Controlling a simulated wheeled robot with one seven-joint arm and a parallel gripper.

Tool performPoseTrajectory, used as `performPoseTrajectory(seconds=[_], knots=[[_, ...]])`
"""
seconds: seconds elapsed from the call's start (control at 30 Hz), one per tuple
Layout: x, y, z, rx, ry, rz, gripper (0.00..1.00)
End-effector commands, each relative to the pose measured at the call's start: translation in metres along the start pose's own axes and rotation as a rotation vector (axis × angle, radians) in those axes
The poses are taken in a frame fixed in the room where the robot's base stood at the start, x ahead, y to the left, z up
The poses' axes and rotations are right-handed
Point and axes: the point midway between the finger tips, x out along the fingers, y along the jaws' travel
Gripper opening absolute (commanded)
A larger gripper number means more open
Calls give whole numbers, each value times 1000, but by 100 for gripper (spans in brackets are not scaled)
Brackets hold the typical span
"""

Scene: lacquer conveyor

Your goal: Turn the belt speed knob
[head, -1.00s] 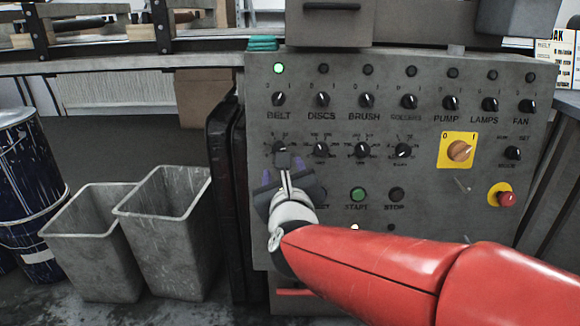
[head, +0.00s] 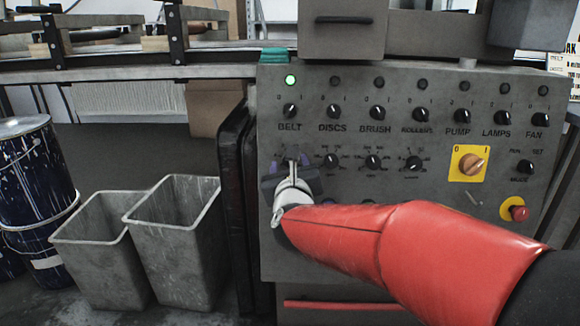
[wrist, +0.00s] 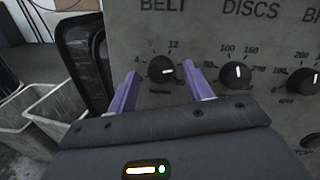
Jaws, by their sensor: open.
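The belt speed knob (wrist: 162,69) is a round black dial with a white pointer line on the grey panel, under the BELT label in the wrist view. The pointer aims to the right, past the 12 mark. My gripper (wrist: 160,82) has its two purple fingers apart, one on each side of the knob. I cannot tell whether either finger touches it; a gap shows on the left. In the head view my gripper (head: 292,162) covers this knob below the BELT switch (head: 290,111).
The DISCS dial (wrist: 237,75) sits just right of my gripper. More dials, switches and a red stop button (head: 519,213) fill the panel (head: 300,240). Grey bins (head: 185,240) stand at the left. The green lamp (head: 290,81) above BELT is lit.

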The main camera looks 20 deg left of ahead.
Motion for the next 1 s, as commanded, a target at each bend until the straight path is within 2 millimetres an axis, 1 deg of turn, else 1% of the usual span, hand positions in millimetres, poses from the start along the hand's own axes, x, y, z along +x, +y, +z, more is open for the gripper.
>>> performPoseTrajectory(seconds=[0.03, 0.07, 0.37, 0.67, 0.87, 1.0], knots=[[0, 0, 0, 0, 0, 0, 49], [0, 0, 0, 0, 0, 0, 45], [0, 0, 0, 0, 0, 0, 6], [0, 0, -1, -38, 2, 7, 6], [0, -1, -1, -144, 9, 29, 6], [0, -2, 0, -256, 16, 51, 6]])
